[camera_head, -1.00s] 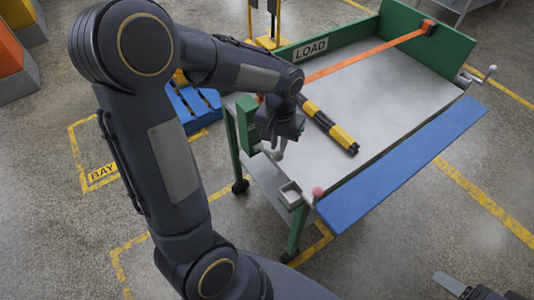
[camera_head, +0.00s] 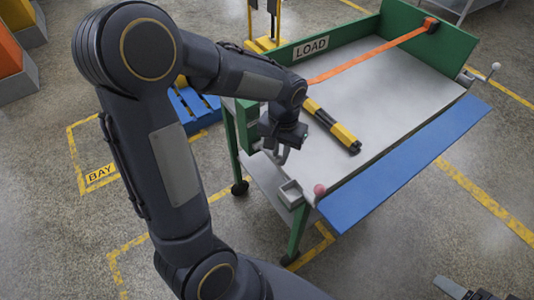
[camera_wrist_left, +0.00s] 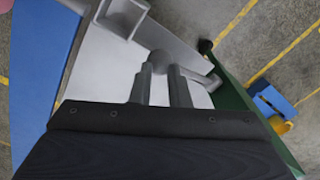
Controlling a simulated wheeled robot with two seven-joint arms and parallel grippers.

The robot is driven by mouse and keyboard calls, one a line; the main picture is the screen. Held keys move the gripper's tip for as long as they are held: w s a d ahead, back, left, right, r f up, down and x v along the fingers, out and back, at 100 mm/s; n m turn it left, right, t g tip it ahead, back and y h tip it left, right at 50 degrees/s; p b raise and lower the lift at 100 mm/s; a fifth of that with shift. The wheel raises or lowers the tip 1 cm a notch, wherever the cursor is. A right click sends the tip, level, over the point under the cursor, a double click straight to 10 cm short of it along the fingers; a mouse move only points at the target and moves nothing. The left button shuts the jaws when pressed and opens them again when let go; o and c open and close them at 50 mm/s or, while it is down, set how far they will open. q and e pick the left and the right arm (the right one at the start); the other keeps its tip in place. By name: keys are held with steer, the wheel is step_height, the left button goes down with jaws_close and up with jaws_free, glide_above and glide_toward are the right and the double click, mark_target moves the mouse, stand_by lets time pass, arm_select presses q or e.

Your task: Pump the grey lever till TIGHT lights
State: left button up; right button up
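The grey lever (camera_wrist_left: 200,77) shows in the left wrist view as a grey bar with a round knob. It is on the near left side of the cart, beside the green side wall (camera_wrist_left: 235,100). My left gripper (camera_head: 279,154) is low over that corner. In the left wrist view its two fingers (camera_wrist_left: 160,76) stand on either side of the knob and appear closed on it. In the head view my gripper mostly hides the lever. No lit TIGHT sign can be made out. My right gripper (camera_head: 462,291) shows only in part at the bottom right.
The cart's grey bed (camera_head: 380,95) holds a yellow and black bar (camera_head: 332,126). An orange strap (camera_head: 370,52) crosses the bed at the back. A blue flap (camera_head: 405,165) hangs along the right side. A square grey holder (camera_head: 291,193) and pink ball (camera_head: 319,190) are at the near corner.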

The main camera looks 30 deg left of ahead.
mark_target(283, 163)
arm_select(q)
steer(key=shift+s+d+f, duration=0.15)
steer(key=shift+f, duration=0.4)
steer(key=shift+s+d+f+b, duration=0.1)
steer(key=shift+d+f+b, duration=0.1)
steer(key=shift+f+b, duration=0.55)
steer(key=shift+s+d+f+b, duration=0.1)
steer(key=shift+d+f+b, duration=0.1)
steer(key=shift+f+b, duration=0.55)
